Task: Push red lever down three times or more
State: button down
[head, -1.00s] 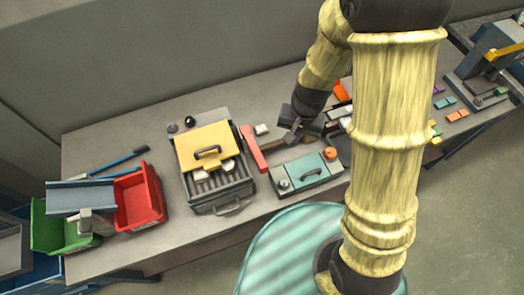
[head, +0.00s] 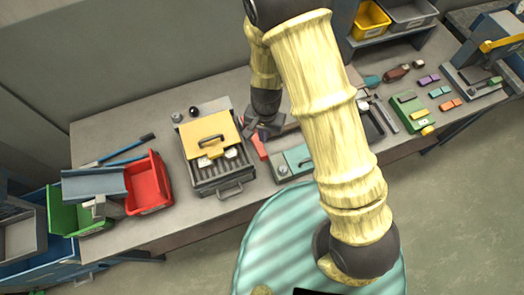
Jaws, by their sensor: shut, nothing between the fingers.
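The red lever (head: 260,147) is a short red bar just right of the yellow-lided heater box with the yellow lid (head: 224,132) in the head view. Only its near part shows; my gripper hides the far part. My gripper (head: 252,127) is shut and empty, over or against the far end of the lever. I cannot tell whether it touches the lever or how far down the lever is.
A teal-lidded box (head: 297,158) stands just right of the lever, partly behind my arm. A red bin (head: 147,186) and a green bin (head: 68,217) are at the left. A green block device (head: 408,112) is at the right.

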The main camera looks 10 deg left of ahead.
aim_at(263, 148)
jog(key=shift+s+a+f+b, duration=0.1)
jog(key=shift+s+f+b, duration=0.05)
jog(key=shift+f+b, duration=1.2)
jog(key=shift+s+f+b, duration=0.15)
jog(key=shift+f+b, duration=0.85)
jog(key=shift+f, duration=0.55)
notch_tip(263, 148, down, 4)
jog(key=b, duration=0.3)
jog(key=shift+f, duration=0.25)
jog(key=shift+w+r, duration=0.1)
jog(key=shift+w, duration=0.05)
